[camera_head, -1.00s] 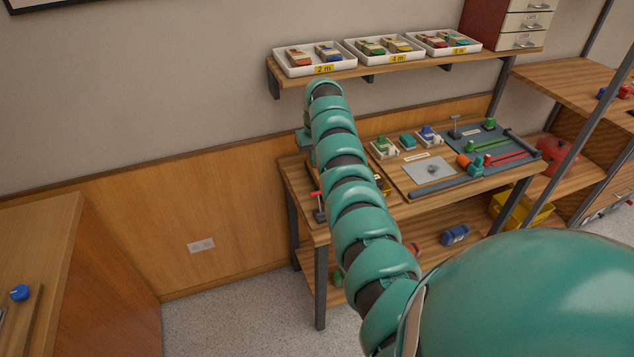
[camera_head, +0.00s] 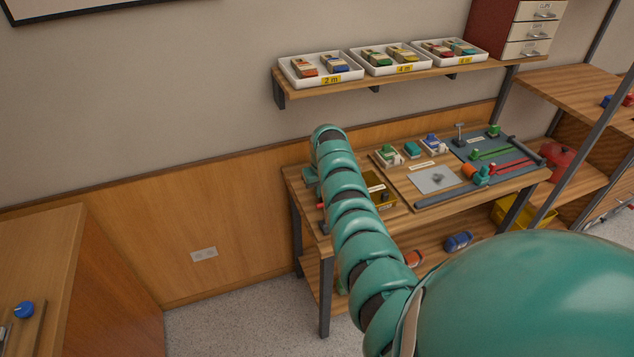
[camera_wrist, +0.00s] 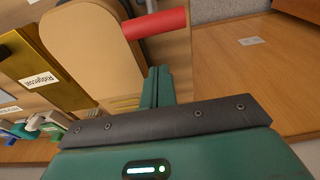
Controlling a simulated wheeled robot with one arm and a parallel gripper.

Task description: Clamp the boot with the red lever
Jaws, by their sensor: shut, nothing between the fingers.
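In the wrist view my gripper (camera_wrist: 157,78) is shut and empty, its fingertips just below the red lever (camera_wrist: 156,23) in the picture. I cannot tell whether they touch it. The lever's red grip lies across the picture near a dark metal shaft. A flat tan piece with a rounded end (camera_wrist: 88,55) is left of the fingers; it looks like a boot sole, but I cannot tell for sure. In the head view the red lever (camera_head: 320,206) shows small at the workbench's left end, beside my arm. My arm hides most of that spot, including the boot.
The workbench (camera_head: 405,195) holds a board with small parts and a grey plate (camera_head: 437,180). Above it a wall shelf (camera_head: 380,84) carries white trays. The floor left of the bench is clear.

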